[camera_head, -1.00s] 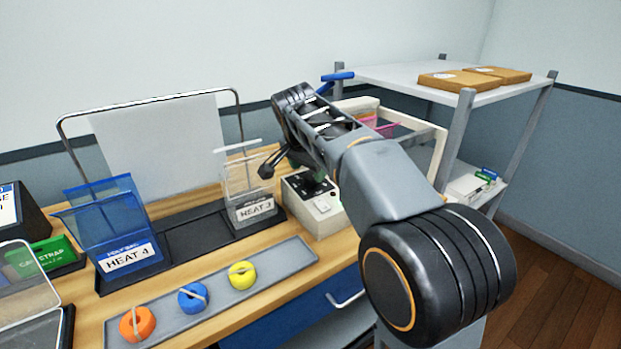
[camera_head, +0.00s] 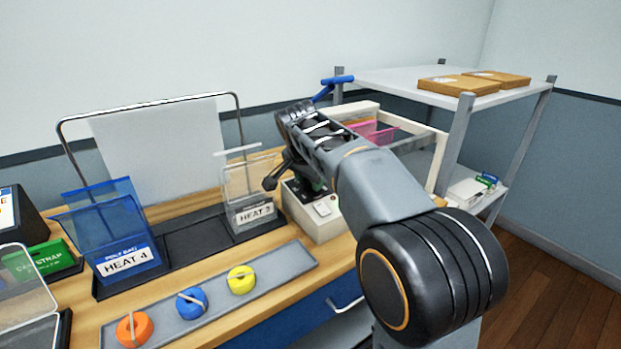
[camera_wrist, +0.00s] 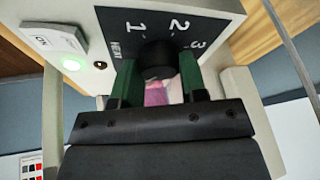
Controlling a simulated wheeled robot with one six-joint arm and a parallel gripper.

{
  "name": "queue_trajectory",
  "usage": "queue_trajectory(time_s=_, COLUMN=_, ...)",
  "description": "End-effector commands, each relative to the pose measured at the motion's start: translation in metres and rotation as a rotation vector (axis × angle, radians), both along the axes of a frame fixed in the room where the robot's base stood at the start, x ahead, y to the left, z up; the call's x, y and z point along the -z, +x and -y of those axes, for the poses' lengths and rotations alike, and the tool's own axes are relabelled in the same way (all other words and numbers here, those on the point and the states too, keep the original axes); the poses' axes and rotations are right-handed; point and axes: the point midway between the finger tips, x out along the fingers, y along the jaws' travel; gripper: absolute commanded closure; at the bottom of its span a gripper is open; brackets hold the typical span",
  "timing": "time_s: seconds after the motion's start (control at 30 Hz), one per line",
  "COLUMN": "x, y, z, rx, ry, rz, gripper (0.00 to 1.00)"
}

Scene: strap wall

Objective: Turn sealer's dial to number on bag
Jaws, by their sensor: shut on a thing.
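The sealer (camera_head: 318,226) is a beige box with a dark top panel, standing on the bench under my arm. In the wrist view its panel shows a black dial (camera_wrist: 158,52) with printed numbers 1, 2 and 3 and the word HEAT. My gripper (camera_wrist: 159,66) is shut on the dial, one green-lined finger on each side. The dial's pointer cannot be made out. A blue bag pack (camera_head: 110,220) reads HEAT 4. A clear bag pack (camera_head: 250,185) has a label that looks like HEAT 3, though its digit is small.
A grey tray (camera_head: 262,277) along the front edge holds orange (camera_head: 134,328), blue (camera_head: 192,301) and yellow (camera_head: 241,280) rolls. A switch (camera_wrist: 52,38) and a lit green light (camera_wrist: 71,65) sit beside the dial. A shelf (camera_head: 400,78) with flat cartons stands right.

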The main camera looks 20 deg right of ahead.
Motion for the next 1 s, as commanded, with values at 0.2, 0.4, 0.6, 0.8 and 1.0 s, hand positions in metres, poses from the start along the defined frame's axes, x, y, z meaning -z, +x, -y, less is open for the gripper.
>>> queue_trajectory(time_s=0.2, x=-0.0002, y=0.0001, z=-0.0002, rx=0.0, ry=0.001, rz=0.001, gripper=0.84)
queue_trajectory(time_s=0.4, x=-0.0004, y=-0.0002, z=0.0, rx=-0.029, ry=-0.003, rz=0.002, gripper=0.84)
queue_trajectory(time_s=0.6, x=-0.0007, y=-0.0006, z=0.0006, rx=-0.135, ry=-0.018, rz=0.008, gripper=0.84)
queue_trajectory(time_s=0.8, x=-0.001, y=-0.0008, z=0.0008, rx=-0.307, ry=-0.042, rz=0.015, gripper=0.84)
queue_trajectory(time_s=1.0, x=-0.0012, y=-0.001, z=0.0013, rx=-0.483, ry=-0.066, rz=0.024, gripper=0.84)
